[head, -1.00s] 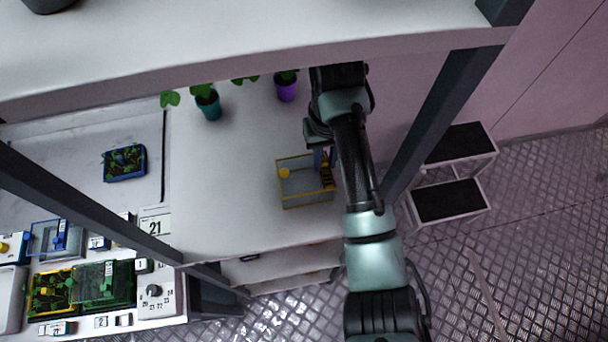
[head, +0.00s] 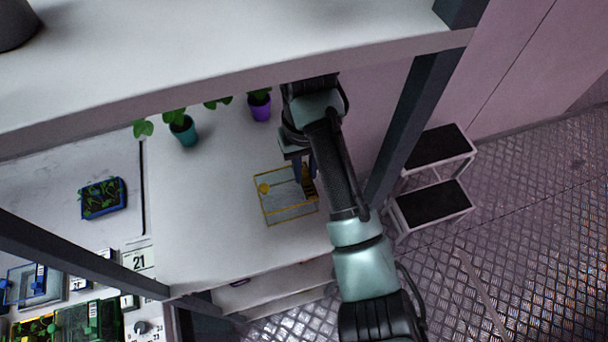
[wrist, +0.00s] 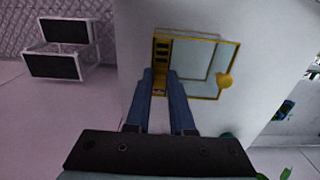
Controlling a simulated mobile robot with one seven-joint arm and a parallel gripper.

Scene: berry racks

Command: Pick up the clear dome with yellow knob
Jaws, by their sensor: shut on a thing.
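The clear dome is a see-through box with yellow edges (head: 287,219), a yellow knob (head: 264,188) and a slotted yellow strip on one side. It is at the right end of the white shelf; I cannot tell whether it touches the shelf. It also shows in the wrist view (wrist: 196,65), with its knob (wrist: 224,81) at right. My gripper (head: 304,184) is at the dome's right side, shut on it. In the wrist view the two blue fingers (wrist: 160,78) stand on either side of the slotted strip. The fingers hide part of that side.
A teal pot (head: 184,131) and a purple pot (head: 260,107) with plants stand behind the dome. A dark post (head: 405,130) and a step stool (head: 432,200) are at right. An upper shelf (head: 220,65) overhangs. The shelf left of the dome is clear.

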